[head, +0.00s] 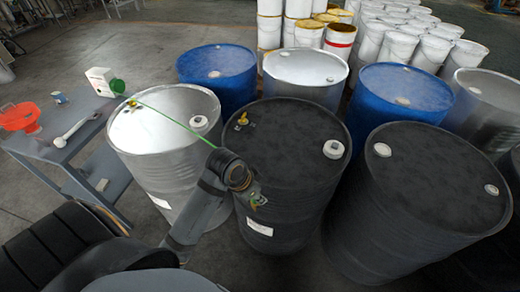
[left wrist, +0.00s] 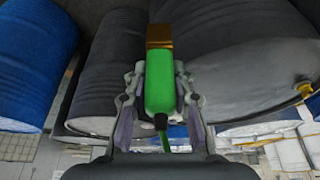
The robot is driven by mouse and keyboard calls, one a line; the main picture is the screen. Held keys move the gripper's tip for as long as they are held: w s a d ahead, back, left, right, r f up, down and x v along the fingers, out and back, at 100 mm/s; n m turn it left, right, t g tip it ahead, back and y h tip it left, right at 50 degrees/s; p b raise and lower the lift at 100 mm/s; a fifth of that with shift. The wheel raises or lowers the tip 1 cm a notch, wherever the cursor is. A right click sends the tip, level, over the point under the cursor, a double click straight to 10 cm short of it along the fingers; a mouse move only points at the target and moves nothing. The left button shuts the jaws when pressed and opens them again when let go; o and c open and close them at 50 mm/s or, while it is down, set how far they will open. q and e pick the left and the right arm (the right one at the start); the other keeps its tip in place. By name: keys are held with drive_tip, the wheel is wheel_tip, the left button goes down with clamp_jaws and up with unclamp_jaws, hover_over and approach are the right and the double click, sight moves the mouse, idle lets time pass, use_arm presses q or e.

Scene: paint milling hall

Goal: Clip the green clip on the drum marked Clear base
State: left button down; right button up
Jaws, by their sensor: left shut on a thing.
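My left gripper (head: 256,201) is at the near left side of the middle black drum (head: 290,135), below its rim. It is shut on the green clip (left wrist: 159,82), whose brass-coloured jaw (left wrist: 159,36) points away from the gripper in the left wrist view. I cannot tell whether the jaw touches the drum. A green cable (head: 170,119) runs from a green reel (head: 118,86) over the silver drum (head: 165,110) to my left wrist. White labels show on the black drum (head: 260,228) and the silver drum (head: 160,202), too small to read. My right gripper is not in view.
Another black drum (head: 435,170) stands close on the right. Blue drums (head: 216,65) and (head: 402,92) and a silver drum (head: 306,68) stand behind. A grey table (head: 65,145) at left holds an orange funnel (head: 18,117). White buckets (head: 395,45) fill the back.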

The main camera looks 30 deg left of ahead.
use_arm(q)
drive_tip(key=w+a+r+n+y, duration=0.1)
drive_tip(key=w+a+r+n, duration=0.35)
drive_tip(key=w+a, duration=0.8)
drive_tip(key=shift+m, duration=0.45)
drive_tip(key=f+b, duration=0.1)
drive_tip(key=b, duration=0.1)
drive_tip(key=f+b, duration=0.4)
drive_tip(key=b, duration=0.1)
drive_tip(key=shift+s+a+f, duration=0.25)
drive_tip(key=shift+s+a, duration=0.05)
drive_tip(key=shift+a, duration=0.05)
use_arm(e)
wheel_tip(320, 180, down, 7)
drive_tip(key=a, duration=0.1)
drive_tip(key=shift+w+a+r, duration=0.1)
use_arm(q)
drive_tip(key=shift+p, duration=0.6)
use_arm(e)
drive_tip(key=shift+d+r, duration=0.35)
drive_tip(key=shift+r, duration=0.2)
